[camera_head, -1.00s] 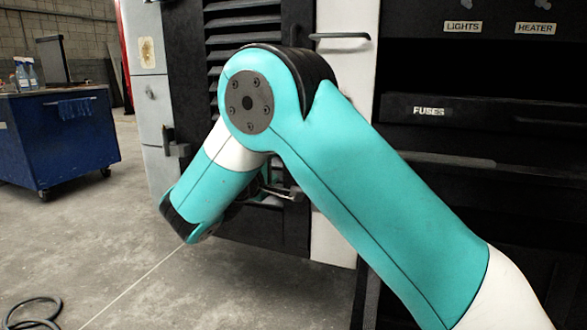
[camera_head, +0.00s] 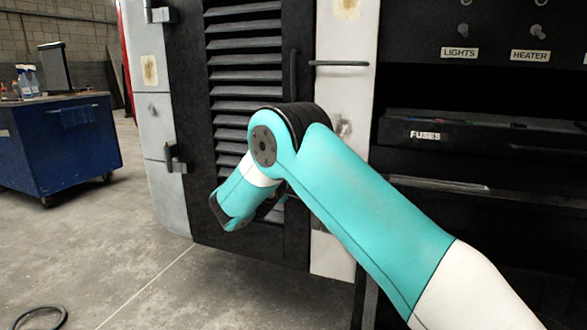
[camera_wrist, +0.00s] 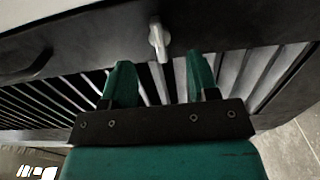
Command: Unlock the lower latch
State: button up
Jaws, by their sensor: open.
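The lower latch (camera_wrist: 158,40) shows in the wrist view as a small pale grey metal lever on the dark edge beside the louvred door. My gripper (camera_wrist: 159,74) is open, with its two green fingers apart and nothing between their tips. The latch is just ahead of the fingertips, about midway between them in the picture; I see no contact. In the head view my turquoise arm hides the lower latch and most of my gripper. The upper latch (camera_head: 340,63) is a horizontal bar reaching across the white post.
The black louvred door (camera_head: 245,70) has a dark handle (camera_head: 293,75), which also shows in the wrist view (camera_wrist: 25,68). A dark cabinet with a FUSES label (camera_head: 425,135) stands right of the white post. A blue cart (camera_head: 60,150) is at left, with open floor before it.

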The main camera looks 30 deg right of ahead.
jog(key=x, duration=0.5)
jog(key=shift+d, duration=0.1)
jog(key=c, duration=0.9)
